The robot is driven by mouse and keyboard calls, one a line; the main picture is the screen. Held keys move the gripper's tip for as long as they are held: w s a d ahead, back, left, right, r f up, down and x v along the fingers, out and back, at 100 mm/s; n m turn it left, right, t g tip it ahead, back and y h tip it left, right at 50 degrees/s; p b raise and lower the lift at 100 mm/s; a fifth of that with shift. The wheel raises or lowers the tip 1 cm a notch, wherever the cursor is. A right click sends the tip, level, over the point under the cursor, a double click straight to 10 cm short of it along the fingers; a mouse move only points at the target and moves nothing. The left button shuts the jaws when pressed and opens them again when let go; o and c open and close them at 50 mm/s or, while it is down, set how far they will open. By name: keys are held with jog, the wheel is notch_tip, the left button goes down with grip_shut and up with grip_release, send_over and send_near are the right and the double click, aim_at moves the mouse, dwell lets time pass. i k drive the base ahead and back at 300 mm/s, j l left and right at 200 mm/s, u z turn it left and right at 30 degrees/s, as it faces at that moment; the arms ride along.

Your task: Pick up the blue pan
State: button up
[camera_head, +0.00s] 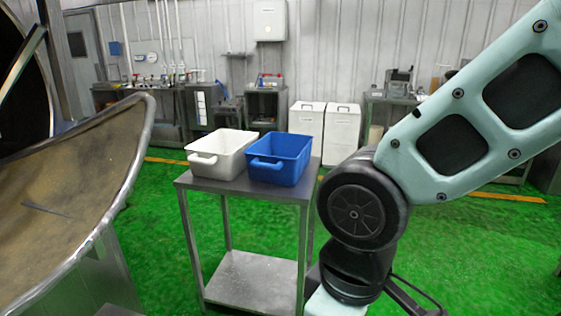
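The blue pan (276,171) is a deep rectangular tub with a handle on its near side. It sits upright on the top of a small metal table (236,190), towards the right end. A white pan (203,163) of similar shape stands directly to its left. My arm comes in from the right and bends down in front of the table's right side. My gripper is not in view; the arm runs out of the bottom of the picture.
A large metal drum chute (75,190) fills the left side. The table has a lower shelf (255,283). White bins (341,133) and workbenches stand along the back wall. Green floor (450,235) is open to the right, partly behind my arm.

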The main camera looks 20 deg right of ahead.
aim_at(277, 158)
jog(key=i+l+u, duration=0.3)
jog(key=i+l, duration=0.15)
jog(key=l, duration=0.2)
jog(key=i+l+u, duration=0.15)
jog(key=l, duration=0.2)
jog(key=i+l+u, duration=0.3)
jog(key=l, duration=0.45)
jog(key=i, duration=0.1)
